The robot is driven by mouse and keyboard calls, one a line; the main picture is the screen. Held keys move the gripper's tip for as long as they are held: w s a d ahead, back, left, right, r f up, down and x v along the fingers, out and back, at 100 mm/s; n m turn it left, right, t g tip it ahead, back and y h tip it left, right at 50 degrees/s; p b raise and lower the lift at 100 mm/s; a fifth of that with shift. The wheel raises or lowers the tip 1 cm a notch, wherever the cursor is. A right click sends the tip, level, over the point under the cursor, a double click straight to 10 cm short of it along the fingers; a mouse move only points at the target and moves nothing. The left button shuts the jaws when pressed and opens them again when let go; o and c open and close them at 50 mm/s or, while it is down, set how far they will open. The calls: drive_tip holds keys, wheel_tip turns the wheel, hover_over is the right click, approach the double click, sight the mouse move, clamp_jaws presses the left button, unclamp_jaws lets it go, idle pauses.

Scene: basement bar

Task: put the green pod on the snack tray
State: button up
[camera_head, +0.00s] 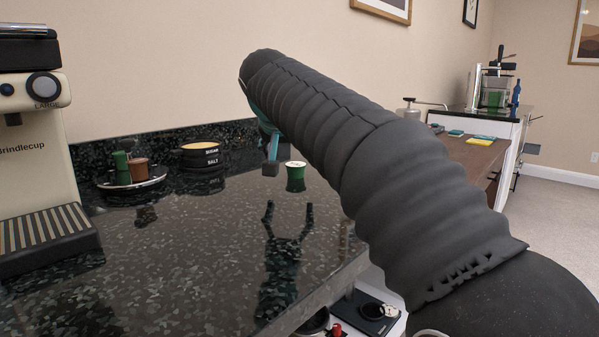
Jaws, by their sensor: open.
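A green pod (295,180) with a pale top stands upright on the dark counter, just below my arm in the picture. My gripper (287,168) is low beside it, mostly hidden behind my arm. One dark fingertip shows just left of the pod, with a small gap in the picture. The other finger is hidden, but the counter's reflection shows two tips spread apart. A round, shiny tray (152,183) at the left, which looks like the snack tray, holds a green item (121,168) and a brown pod-like item (139,171).
A cream coffee machine (35,150) fills the left edge. The speckled counter (190,245) is clear in front. Another counter (470,155) lies at the right.

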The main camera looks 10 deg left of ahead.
sight(295, 164)
drive_tip(key=shift+d+x, duration=0.2)
drive_tip(key=shift+x, duration=1.15)
drive_tip(key=shift+d+x, duration=0.2)
drive_tip(key=shift+x, duration=1.1)
drive_tip(key=shift+s+f, duration=0.15)
drive_tip(key=c, duration=0.9)
drive_tip(key=shift+c, duration=0.2)
